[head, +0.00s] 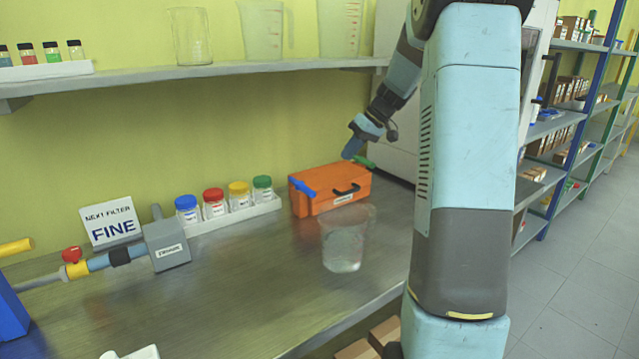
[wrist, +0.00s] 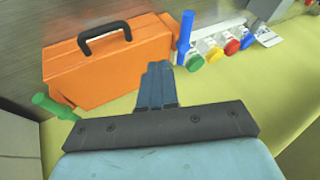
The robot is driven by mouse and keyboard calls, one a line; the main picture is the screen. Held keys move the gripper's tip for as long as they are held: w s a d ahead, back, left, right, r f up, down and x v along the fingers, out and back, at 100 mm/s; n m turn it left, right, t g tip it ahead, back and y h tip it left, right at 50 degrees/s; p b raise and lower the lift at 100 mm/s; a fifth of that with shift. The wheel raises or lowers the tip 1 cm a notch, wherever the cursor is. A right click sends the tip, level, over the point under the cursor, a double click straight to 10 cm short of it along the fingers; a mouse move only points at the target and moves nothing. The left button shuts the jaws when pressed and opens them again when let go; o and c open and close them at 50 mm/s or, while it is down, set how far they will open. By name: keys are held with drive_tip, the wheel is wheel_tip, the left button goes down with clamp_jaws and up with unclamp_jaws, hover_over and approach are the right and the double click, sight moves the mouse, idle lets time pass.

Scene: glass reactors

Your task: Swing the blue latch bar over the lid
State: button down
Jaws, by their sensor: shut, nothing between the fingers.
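The orange case (head: 325,203) stands on the bench with its lid down and a black handle (head: 346,189). The blue latch bar (head: 302,188) is at the left end of the case, running along that end rather than across the middle of the lid. In the wrist view, the blue bar (wrist: 185,38) shows at the right edge of the case (wrist: 100,72). A green bar (head: 364,161) is at the opposite end of the case. My gripper (head: 350,151) is above the back of the case. Its fingers (wrist: 158,68) are together and empty, apart from both bars.
A clear beaker (head: 342,245) stands close in front of the case. A white rack (head: 236,216) with colored-lid jars is to its left, beside a grey filter unit (head: 166,244). A shelf (head: 200,71) with glassware runs above.

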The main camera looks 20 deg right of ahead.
sight(301, 187)
drive_tip(key=shift+a+f, duration=0.1)
drive_tip(key=w+a+f, duration=0.1)
drive_tip(key=a+f, duration=0.7)
drive_tip(key=f, duration=0.1)
drive_tip(key=shift+a, duration=0.35)
drive_tip(key=shift+d, duration=0.15)
idle(0.3)
